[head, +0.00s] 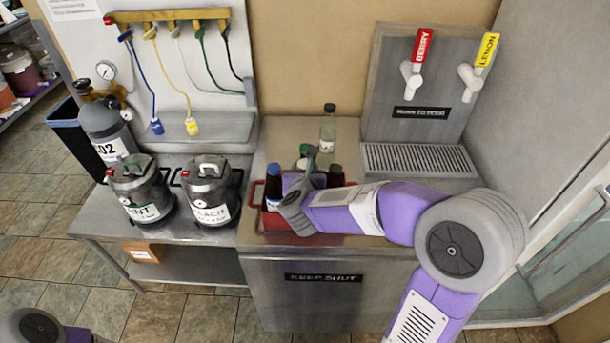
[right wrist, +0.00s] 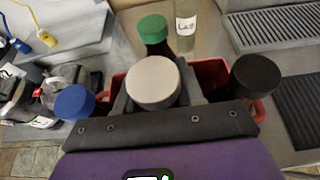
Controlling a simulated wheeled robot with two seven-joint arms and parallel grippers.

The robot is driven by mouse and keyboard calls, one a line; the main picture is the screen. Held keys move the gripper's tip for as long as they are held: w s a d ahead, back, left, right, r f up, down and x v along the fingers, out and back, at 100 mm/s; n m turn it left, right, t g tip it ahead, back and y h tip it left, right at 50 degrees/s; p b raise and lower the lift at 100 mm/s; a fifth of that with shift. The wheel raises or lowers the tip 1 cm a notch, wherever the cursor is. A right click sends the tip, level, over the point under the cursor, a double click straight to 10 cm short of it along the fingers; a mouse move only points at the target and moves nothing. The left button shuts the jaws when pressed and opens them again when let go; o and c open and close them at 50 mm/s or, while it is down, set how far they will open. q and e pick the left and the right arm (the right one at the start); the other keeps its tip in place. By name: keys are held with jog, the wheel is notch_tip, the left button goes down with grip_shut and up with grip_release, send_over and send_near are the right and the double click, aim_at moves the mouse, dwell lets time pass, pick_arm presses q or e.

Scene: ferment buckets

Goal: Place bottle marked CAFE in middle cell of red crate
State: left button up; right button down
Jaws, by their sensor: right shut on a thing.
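My right gripper (right wrist: 152,88) is shut on a bottle with a pale grey-white cap (right wrist: 153,81). The cap sits between its two dark fingers, and the bottle's body and label are hidden. In the head view my right gripper (head: 307,168) is over the red crate (head: 292,238), which also shows in the right wrist view (right wrist: 207,73). The held bottle is between a blue-capped bottle (right wrist: 74,102) and a black-capped bottle (right wrist: 255,76). I cannot tell whether it rests on the crate floor. A green-capped bottle (right wrist: 153,32) is behind it. My left gripper is out of view.
A clear dark-capped bottle (head: 328,130) stands behind the crate; its label is too blurred to read surely. A drip tray (head: 418,160) and tap tower are at the right. Two metal kegs (head: 210,190) stand at the left. The counter right of the crate is partly under my arm.

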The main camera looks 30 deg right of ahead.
jog(key=shift+f, duration=0.2)
jog(key=c, duration=0.7)
grip_release()
jog(key=shift+f, duration=0.15)
jog(key=shift+s+a+r, duration=0.2)
jog(key=shift+s+r, duration=0.05)
jog(key=shift+r, duration=0.05)
jog(key=p+v, duration=0.2)
jog(key=v, duration=0.9)
jog(key=shift+s, duration=0.2)
